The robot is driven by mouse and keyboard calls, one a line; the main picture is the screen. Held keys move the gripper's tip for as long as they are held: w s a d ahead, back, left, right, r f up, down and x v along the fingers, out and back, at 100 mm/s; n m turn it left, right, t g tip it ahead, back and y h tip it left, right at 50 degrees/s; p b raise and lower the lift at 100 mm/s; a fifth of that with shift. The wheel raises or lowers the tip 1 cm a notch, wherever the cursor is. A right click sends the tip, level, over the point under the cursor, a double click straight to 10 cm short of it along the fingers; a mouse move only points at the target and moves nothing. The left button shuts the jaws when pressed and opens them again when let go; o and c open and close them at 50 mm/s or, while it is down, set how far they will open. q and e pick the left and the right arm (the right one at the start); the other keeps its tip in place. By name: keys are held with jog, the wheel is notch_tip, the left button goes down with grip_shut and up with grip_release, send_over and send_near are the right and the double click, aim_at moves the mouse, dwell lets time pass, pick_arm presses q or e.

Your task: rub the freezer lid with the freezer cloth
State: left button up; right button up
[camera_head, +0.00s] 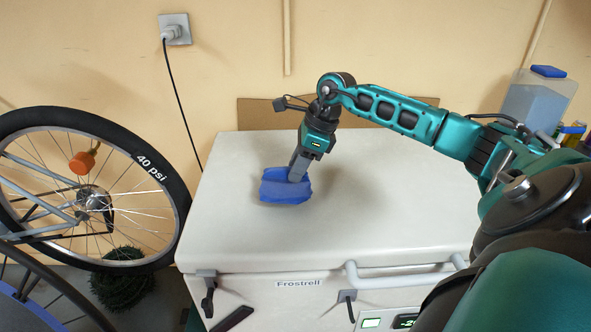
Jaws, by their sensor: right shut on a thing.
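The freezer lid (390,215) is the broad white top of the chest freezer in the middle of the view. The freezer cloth (285,191) is a blue folded cloth at the left part of the lid. My right gripper (296,177) points down and is shut on the cloth. The cloth appears to lie on or just above the lid; I cannot tell for certain if it touches. The fingertips are partly hidden by the cloth. My left gripper is not in view.
A bicycle wheel (163,190) stands left of the freezer. A blue-capped container (537,98) stands at the back right. A white handle (405,281) and latches are on the freezer front. A plug and cable (180,95) hang on the wall. Much of the lid is clear.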

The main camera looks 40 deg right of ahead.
jog(key=shift+r, duration=0.6)
jog(key=shift+r+p, duration=0.75)
jog(key=shift+r, duration=0.05)
notch_tip(320, 180, up, 2)
jog(key=shift+r+p, duration=0.1)
jog(key=shift+p, duration=0.55)
jog(key=shift+r, duration=0.1)
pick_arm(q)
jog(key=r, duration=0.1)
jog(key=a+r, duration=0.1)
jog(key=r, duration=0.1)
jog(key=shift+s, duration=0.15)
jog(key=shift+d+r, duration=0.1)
